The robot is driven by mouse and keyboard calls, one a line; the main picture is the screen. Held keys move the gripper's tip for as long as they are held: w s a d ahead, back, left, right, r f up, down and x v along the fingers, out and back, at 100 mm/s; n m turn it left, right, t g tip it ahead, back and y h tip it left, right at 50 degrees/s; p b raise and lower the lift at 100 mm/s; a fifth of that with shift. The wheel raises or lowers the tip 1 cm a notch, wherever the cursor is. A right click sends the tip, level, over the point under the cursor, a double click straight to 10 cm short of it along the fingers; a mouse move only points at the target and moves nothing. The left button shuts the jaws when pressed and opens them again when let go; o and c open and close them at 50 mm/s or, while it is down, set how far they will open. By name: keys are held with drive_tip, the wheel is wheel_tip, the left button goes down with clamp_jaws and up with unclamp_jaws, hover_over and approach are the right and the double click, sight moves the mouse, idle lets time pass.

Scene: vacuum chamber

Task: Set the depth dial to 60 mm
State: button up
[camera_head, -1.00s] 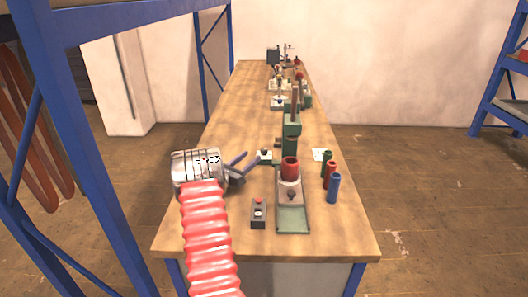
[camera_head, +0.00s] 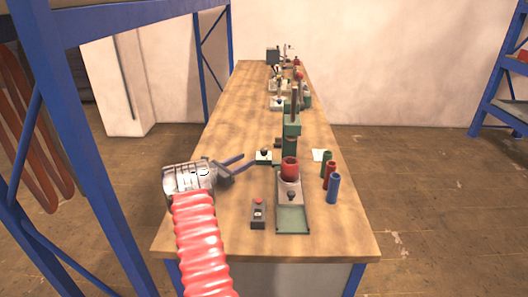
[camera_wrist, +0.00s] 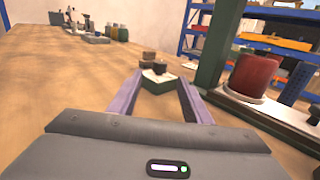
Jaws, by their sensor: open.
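A small pale-topped box with a dark knob, which looks like the depth dial (camera_head: 264,155), sits on the bench left of the green press column (camera_head: 291,125). I cannot read any scale or number on it. My gripper (camera_head: 248,160) is open, just left of the box, with its fingers pointing right towards it. In the wrist view the box with its dark knob (camera_wrist: 158,69) shows between the two purple fingertips (camera_wrist: 160,80). The fingers look empty; I cannot tell whether they touch the box. A second dark knob (camera_wrist: 148,56) shows behind it.
A red cup (camera_head: 289,168) stands on the press base, close right of my gripper. A button box (camera_head: 258,212) lies in front. Green, red and blue cylinders (camera_head: 333,188) stand at right. More apparatus (camera_head: 280,90) is farther along the bench. The left bench is clear.

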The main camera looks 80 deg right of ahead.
sight(264, 149)
drive_tip(key=x, duration=1.2)
drive_tip(key=shift+d, duration=0.15)
drive_tip(key=shift+c, duration=0.4)
drive_tip(key=c, duration=1)
drive_tip(key=shift+o, duration=0.2)
drive_tip(key=shift+n+t+h, duration=0.6)
drive_tip(key=shift+n+t, duration=0.1)
drive_tip(key=shift+t, duration=0.3)
drive_tip(key=shift+n+t+h, duration=0.5)
drive_tip(key=shift+n+t, duration=0.5)
drive_tip(key=shift+t, duration=0.3)
drive_tip(key=shift+n+t+h, duration=0.3)
drive_tip(key=shift+n+t, duration=0.9)
drive_tip(key=shift+t, duration=1.1)
